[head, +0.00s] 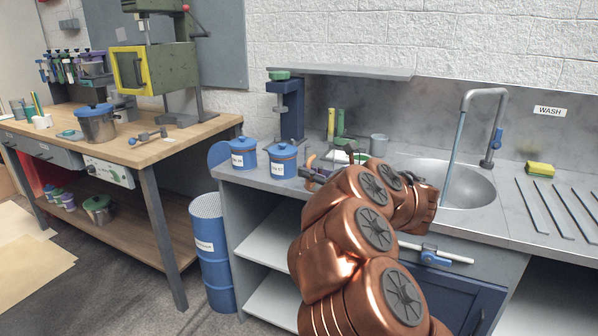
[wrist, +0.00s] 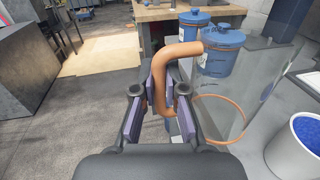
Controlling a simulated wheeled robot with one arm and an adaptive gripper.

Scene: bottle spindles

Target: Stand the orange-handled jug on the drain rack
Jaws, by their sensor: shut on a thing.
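The jug has a clear body (wrist: 244,88) and an orange handle (wrist: 180,52); an orange ring shows at its lower edge in the wrist view. My gripper (wrist: 158,98) is shut on the handle, with a purple-padded finger on either side of it. The clear body lies to the right of the fingers. In the head view, my gripper (head: 318,174) is at the counter's front left, and my copper arm hides most of the jug. The drain rack (head: 532,206) is a row of slanted metal bars on the counter at far right, well away from my gripper.
Two blue lidded canisters (head: 283,161) stand left of my gripper. The sink (head: 455,184) with its tall tap (head: 463,120) lies between my gripper and the rack. A yellow sponge (head: 540,170) lies behind the rack. The bars look empty.

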